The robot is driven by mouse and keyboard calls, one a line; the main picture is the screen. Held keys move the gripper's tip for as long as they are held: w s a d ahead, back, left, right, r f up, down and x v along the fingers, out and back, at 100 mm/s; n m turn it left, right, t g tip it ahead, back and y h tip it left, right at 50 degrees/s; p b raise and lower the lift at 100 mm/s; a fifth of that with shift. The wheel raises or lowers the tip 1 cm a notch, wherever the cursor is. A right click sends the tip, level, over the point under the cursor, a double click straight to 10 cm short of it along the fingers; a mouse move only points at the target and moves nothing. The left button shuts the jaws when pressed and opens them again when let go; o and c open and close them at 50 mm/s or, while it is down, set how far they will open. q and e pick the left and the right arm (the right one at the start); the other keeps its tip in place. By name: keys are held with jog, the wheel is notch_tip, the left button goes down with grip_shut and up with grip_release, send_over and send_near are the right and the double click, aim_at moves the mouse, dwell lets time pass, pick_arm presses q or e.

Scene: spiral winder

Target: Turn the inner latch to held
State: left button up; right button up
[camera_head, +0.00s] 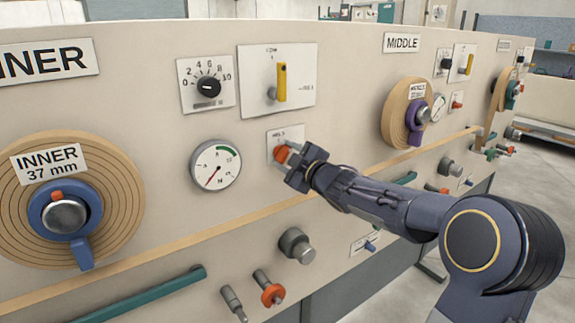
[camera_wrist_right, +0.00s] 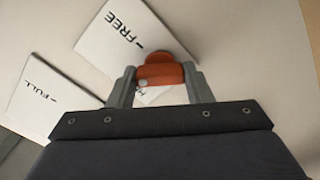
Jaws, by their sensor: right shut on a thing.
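The inner latch (camera_head: 281,153) is an orange-red knob on a small white plate (camera_head: 272,136) in the INNER part of the panel. The FREE mark (camera_wrist_right: 125,30) shows beyond the knob; the other label is mostly covered. In the head view my right gripper (camera_head: 291,160) reaches the latch from the lower right and covers part of its plate. My left gripper is out of view.
A round gauge (camera_head: 215,167) is close left of the latch. A yellow lever (camera_head: 281,82) and numbered dial (camera_head: 208,87) are above. A grey knob (camera_head: 296,244) and an orange-collared knob (camera_head: 271,292) stick out below. The INNER spool (camera_head: 125,190) is at left.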

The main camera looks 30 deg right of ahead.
jog(key=n+b, duration=0.2)
jog(key=n, duration=0.2)
jog(key=shift+f, duration=0.15)
jog(key=shift+n+b, duration=0.7)
jog(key=shift+n, duration=1)
jog(key=o, duration=1)
jog(key=s, duration=0.7)
jog(key=shift+s+d, duration=0.25)
jog(key=shift+s, duration=0.15)
